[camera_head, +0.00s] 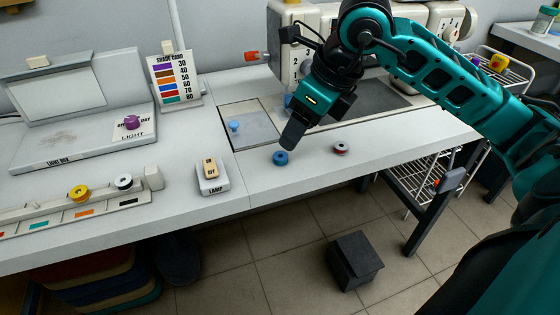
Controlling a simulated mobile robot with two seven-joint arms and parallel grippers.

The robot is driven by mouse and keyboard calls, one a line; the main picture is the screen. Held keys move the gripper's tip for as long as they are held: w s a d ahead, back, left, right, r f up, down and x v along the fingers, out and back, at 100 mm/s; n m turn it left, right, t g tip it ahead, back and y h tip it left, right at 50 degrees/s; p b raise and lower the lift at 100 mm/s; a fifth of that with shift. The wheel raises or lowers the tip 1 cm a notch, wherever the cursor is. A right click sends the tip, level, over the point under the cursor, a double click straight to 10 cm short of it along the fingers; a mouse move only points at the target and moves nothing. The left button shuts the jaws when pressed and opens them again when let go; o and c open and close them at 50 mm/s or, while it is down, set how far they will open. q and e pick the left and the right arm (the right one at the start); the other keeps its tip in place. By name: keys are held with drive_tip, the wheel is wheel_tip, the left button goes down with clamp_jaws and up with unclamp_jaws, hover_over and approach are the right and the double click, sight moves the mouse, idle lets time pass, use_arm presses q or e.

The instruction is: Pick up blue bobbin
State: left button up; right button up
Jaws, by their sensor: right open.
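A small blue bobbin (281,158) lies on the white table near its front edge. My right gripper (291,138) reaches in from the right and points down, with its fingertips just above and behind the bobbin in the picture. The gripper is open, and I see nothing held in it. Whether the fingers touch the bobbin cannot be told from this angle. My left gripper is not in view.
A dark red and silver bobbin (340,148) lies to the right. A blue knob (234,125) sits on a grey plate. A lamp switch (212,177) and a rack with a yellow bobbin (79,193) are to the left. A sewing machine (297,30) stands behind.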

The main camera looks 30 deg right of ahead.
sight(286, 158)
drive_tip(key=b+x, duration=0.1)
drive_tip(key=x, duration=0.6)
drive_tip(key=shift+a+b, duration=0.1)
drive_tip(key=shift+b, duration=0.3)
drive_tip(key=c, duration=1.1)
drive_tip(key=shift+r, duration=0.1)
